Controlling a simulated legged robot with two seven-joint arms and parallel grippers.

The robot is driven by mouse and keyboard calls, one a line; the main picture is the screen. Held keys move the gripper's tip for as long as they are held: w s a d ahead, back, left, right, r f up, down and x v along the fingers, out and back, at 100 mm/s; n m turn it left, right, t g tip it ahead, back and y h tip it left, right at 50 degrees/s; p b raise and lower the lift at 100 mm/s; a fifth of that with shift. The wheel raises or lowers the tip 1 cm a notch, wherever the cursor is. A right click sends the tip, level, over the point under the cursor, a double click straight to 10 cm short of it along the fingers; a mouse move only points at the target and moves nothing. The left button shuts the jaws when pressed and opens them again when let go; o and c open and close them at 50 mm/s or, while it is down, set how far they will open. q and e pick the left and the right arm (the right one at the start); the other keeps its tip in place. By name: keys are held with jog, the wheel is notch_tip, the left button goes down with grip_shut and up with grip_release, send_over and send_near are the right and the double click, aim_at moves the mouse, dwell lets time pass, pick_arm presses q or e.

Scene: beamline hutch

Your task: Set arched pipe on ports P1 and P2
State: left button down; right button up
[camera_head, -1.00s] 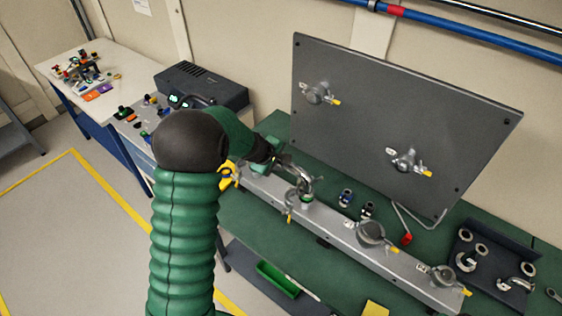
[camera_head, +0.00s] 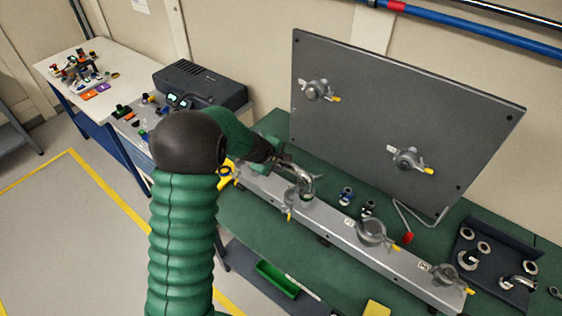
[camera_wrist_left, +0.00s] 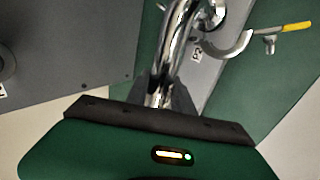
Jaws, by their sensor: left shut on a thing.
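The shiny arched pipe (camera_head: 307,182) is at the left part of the silver rail. My left gripper (camera_head: 284,161) is shut on it, and the arm comes in from the left. In the left wrist view the chrome pipe (camera_wrist_left: 172,50) runs up from between the jaws (camera_wrist_left: 165,95) and bends at the top edge. The P2 label (camera_wrist_left: 197,55) and an open clamp with a yellow handle (camera_wrist_left: 298,27) are beside it. The pipe's near end is at or just above port P2 (camera_head: 305,198); contact is unclear. Port P1 is mostly hidden by my arm; a yellow clamp part (camera_head: 226,174) shows there. My right gripper is out of view.
The silver rail (camera_head: 335,232) carries two more clamped ports (camera_head: 372,232) to the right. A grey upright panel (camera_head: 400,105) with two clamped ports stands behind. A dark tray (camera_head: 490,283) with fittings is at the right. Small blue-and-black parts (camera_head: 346,196) stand behind the rail.

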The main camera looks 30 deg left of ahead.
pick_arm(q)
jog(key=shift+b, duration=0.3)
dwell(0.9)
jog(key=c, duration=1)
grip_release()
jog(key=shift+f, duration=0.1)
jog(key=shift+s, duration=0.1)
